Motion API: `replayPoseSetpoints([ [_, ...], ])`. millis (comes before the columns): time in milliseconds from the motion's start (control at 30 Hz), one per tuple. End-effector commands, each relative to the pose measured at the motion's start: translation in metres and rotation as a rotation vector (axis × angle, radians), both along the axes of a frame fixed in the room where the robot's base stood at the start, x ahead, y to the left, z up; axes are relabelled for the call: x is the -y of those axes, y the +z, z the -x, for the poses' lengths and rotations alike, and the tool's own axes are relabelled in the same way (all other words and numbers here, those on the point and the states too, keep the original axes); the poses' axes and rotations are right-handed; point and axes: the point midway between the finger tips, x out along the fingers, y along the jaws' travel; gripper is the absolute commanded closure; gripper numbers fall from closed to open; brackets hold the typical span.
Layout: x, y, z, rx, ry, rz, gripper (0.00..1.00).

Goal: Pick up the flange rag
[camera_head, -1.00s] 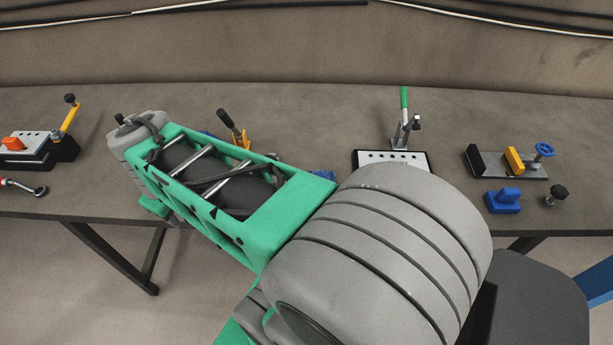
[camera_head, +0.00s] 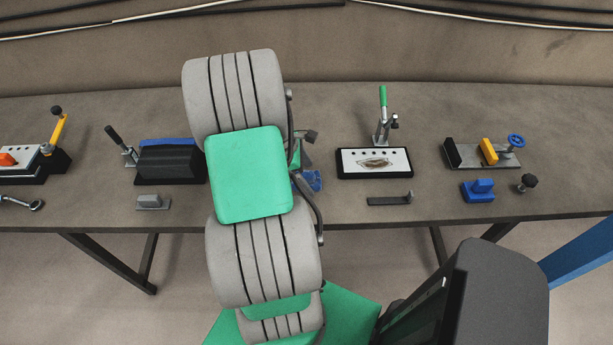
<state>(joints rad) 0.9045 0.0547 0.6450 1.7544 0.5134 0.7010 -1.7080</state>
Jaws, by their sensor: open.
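A small blue, crumpled-looking piece (camera_head: 313,180) lies on the table just right of my arm. It may be the flange rag, but my arm hides part of it and I cannot be sure. My arm stands upright in the middle left of the head view, and its grey and green links cover the table behind them. My gripper does not show; it is out of sight behind the arm or outside the picture.
On the table (camera_head: 560,115), a white plate fixture (camera_head: 350,163) with a green-handled clamp stands right of my arm, a dark flat bar (camera_head: 390,199) before it. Farther right are a vise (camera_head: 465,154) and a blue block (camera_head: 478,191). A black block fixture (camera_head: 168,165) stands left.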

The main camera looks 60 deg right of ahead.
Motion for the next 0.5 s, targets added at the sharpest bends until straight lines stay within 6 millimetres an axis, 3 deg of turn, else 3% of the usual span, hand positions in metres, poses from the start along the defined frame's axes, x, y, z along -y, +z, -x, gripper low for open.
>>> replayPoseSetpoints([
  [200, 0.0004, -0.0023, 0.0004, 0.001, 0.0, 0.0, 0.12],
  [500, 0.0003, -0.0019, 0.0001, 0.002, 0.001, 0.001, 0.36],
])
